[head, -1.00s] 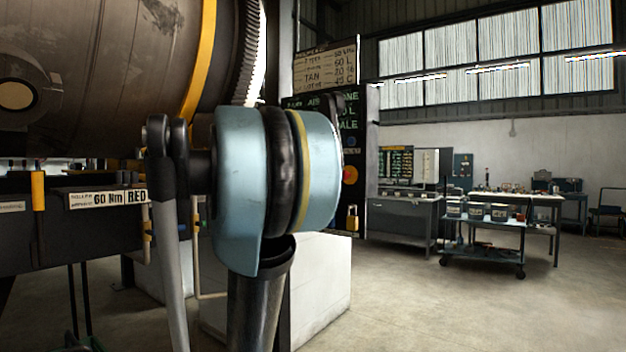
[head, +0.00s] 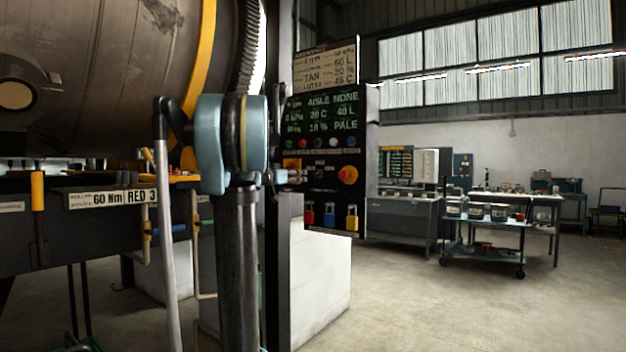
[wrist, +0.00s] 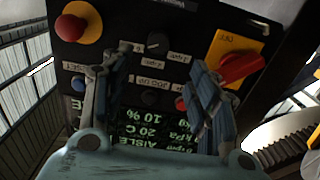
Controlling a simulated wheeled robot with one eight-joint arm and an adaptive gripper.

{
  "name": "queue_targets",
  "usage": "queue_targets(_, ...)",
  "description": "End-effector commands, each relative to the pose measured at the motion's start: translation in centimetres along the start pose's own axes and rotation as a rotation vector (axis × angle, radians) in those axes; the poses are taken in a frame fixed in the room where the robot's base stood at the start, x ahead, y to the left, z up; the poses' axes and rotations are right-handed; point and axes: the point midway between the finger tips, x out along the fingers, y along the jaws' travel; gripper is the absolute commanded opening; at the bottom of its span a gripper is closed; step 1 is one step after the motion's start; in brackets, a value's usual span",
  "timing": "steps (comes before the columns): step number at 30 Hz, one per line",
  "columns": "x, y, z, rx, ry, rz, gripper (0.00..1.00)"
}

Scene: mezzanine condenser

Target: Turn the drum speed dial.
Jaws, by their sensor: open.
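A black control panel (head: 318,195) stands right of my arm in the head view. A small black knob with a light pointer mark (wrist: 158,42), likely the drum speed dial, sits between white labels on the panel in the wrist view; I cannot read its name. My gripper (wrist: 150,78) is open, its two fingers spread on either side of the panel's middle, with the knob beyond them and between their lines. No contact with the knob shows. In the head view my gripper (head: 281,178) is seen side-on at the panel's left part, and its fingertips are hard to make out.
A red mushroom button (wrist: 75,22) is left of the knob; a red rotary handle (wrist: 240,66) on a yellow plate is right. A button row and green-text display lie nearer the wrist camera. Padlocks (head: 328,214) hang below. A large drum (head: 110,60) fills the upper left.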

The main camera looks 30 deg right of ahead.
Motion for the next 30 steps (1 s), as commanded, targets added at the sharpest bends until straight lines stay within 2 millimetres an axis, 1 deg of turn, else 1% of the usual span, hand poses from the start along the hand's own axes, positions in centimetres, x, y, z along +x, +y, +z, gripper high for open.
queue_targets(1,1.0,0.1,0.0,0.0,0.0,0.003,0.54)
queue_targets(3,2.3,0.1,0.0,0.0,0.0,0.003,0.54)
queue_targets(18,10.8,0.1,0.0,0.0,-0.001,0.002,0.54)
queue_targets(24,12.8,0.0,0.0,0.0,-0.001,0.0,0.54)
queue_targets(30,13.5,0.0,0.1,0.0,-0.001,0.0,0.54)
